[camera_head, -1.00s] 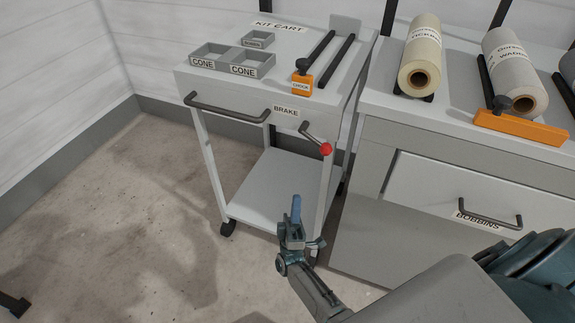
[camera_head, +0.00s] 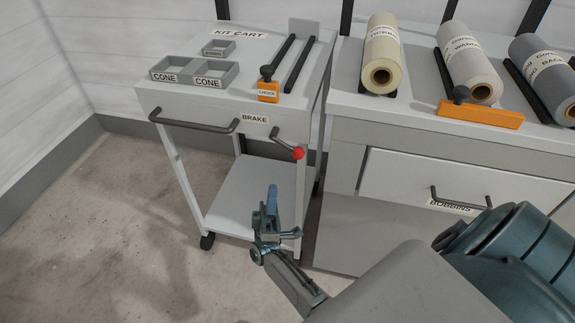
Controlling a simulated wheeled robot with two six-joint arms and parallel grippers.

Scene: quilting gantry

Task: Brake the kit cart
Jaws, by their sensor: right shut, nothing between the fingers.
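The kit cart (camera_head: 275,48) is a white two-level trolley standing left of the drawer cabinet. A "BRAKE" label (camera_head: 255,119) is on its front. Right of the label, a dark brake lever (camera_head: 282,141) slants down to the right and ends in a red knob (camera_head: 298,153). My right gripper (camera_head: 272,195) is shut and empty, pointing up, below and a little left of the red knob, in front of the cart's lower shelf in the picture. It appears apart from the lever. My left gripper is not in view.
The cart top holds grey cone trays (camera_head: 195,72), an orange chock (camera_head: 268,90) and two dark rails. A dark handle (camera_head: 194,124) runs along the cart's front left. The cabinet (camera_head: 430,120) at right carries fabric rolls and has a bobbins drawer. The floor at left is clear.

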